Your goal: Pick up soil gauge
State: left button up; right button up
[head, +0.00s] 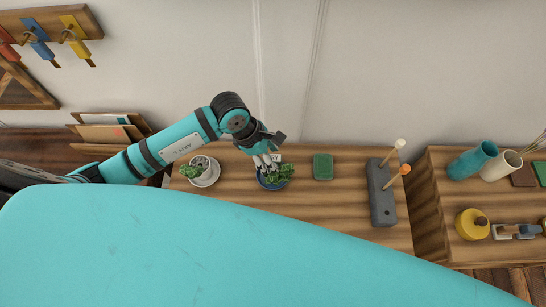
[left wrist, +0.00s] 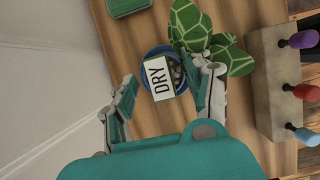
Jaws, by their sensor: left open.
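The soil gauge (left wrist: 158,78) shows in the left wrist view as a pale block marked "DRY", standing in a blue pot (left wrist: 150,52) with dark soil. A plant with large patterned green leaves (left wrist: 212,38) is beside it. In the head view the blue pot (head: 267,184) stands on the wooden top, and the gauge is mostly hidden by my gripper. My left gripper (head: 268,162) is over the pot. In the left wrist view its open fingers (left wrist: 167,78) are on either side of the gauge, with a gap on the left. My right gripper is not in view.
A green block (head: 322,167) and a grey stand with two pegs (head: 382,205) are right of the pot. A white potted plant (head: 203,171) is left. In the wrist view, a block with coloured knobs (left wrist: 272,75) stands right of the leaves. The wall is behind.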

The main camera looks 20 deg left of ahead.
pick_arm(q)
grip_shut()
dwell(0.3)
notch_tip(320, 180, up, 16)
jog(key=shift+p, duration=0.35)
dwell(0.9)
